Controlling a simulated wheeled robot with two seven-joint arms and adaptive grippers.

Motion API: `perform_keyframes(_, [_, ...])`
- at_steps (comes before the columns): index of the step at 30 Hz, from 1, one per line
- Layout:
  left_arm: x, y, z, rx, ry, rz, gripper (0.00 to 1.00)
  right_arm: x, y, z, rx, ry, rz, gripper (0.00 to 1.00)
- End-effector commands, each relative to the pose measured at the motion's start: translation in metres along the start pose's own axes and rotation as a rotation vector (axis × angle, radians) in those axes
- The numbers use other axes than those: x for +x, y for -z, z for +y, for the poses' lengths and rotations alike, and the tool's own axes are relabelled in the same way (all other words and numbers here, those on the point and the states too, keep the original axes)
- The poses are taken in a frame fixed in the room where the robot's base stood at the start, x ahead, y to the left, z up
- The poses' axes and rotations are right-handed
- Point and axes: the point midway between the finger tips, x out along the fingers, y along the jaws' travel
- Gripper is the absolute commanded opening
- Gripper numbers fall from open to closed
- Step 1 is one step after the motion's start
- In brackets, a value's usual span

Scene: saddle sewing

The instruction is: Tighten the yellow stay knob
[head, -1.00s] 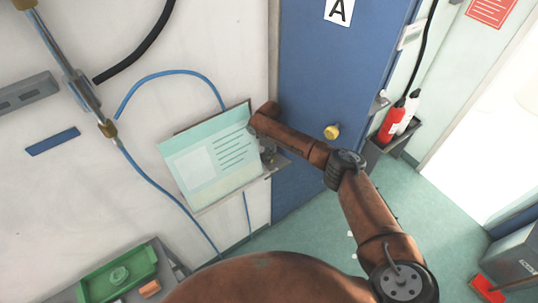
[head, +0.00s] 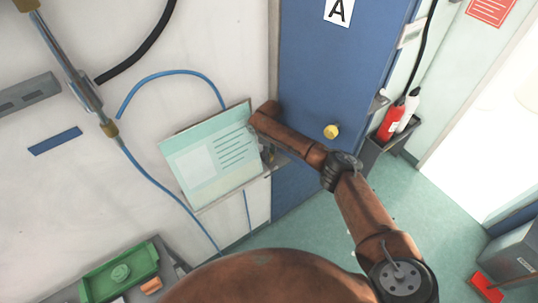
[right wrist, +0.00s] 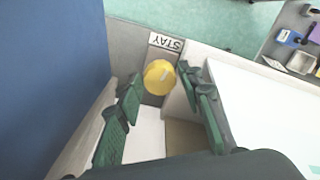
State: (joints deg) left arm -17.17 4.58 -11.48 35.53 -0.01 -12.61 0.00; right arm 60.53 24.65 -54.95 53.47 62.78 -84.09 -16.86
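In the right wrist view, the yellow stay knob (right wrist: 159,77) is round with a pale bar mark on its face. It sits just below a white "STAY" label (right wrist: 166,41) on a grey panel. My right gripper (right wrist: 161,76) is open, its green-padded fingers on either side of the knob. I cannot tell whether either finger touches it. In the head view, my right gripper (head: 267,151) is partly hidden at the right edge of a teal and white card (head: 212,157), and the stay knob is not visible there. My left gripper is not in view.
A blue door (head: 335,75) with another yellow knob (head: 332,131) stands behind my right arm. A blue hose (head: 160,184) runs down the wall. A green tray (head: 120,277) is at lower left.

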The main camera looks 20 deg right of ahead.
Motion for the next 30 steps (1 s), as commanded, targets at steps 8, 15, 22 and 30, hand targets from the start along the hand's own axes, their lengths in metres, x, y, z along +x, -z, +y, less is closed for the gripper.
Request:
perform_keyframes(8, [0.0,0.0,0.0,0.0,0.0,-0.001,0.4,0.0,0.0,0.0,0.0,0.0,0.0,0.45])
perform_keyframes(15, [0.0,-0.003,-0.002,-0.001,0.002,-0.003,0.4,-0.008,0.0,0.001,0.0,0.0,0.001,0.45])
perform_keyframes(22, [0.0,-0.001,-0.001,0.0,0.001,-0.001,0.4,-0.05,0.001,0.001,-0.002,-0.002,0.004,0.45])
perform_keyframes(30, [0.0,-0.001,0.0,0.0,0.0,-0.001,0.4,-0.101,0.0,0.001,-0.001,-0.002,0.001,0.45])
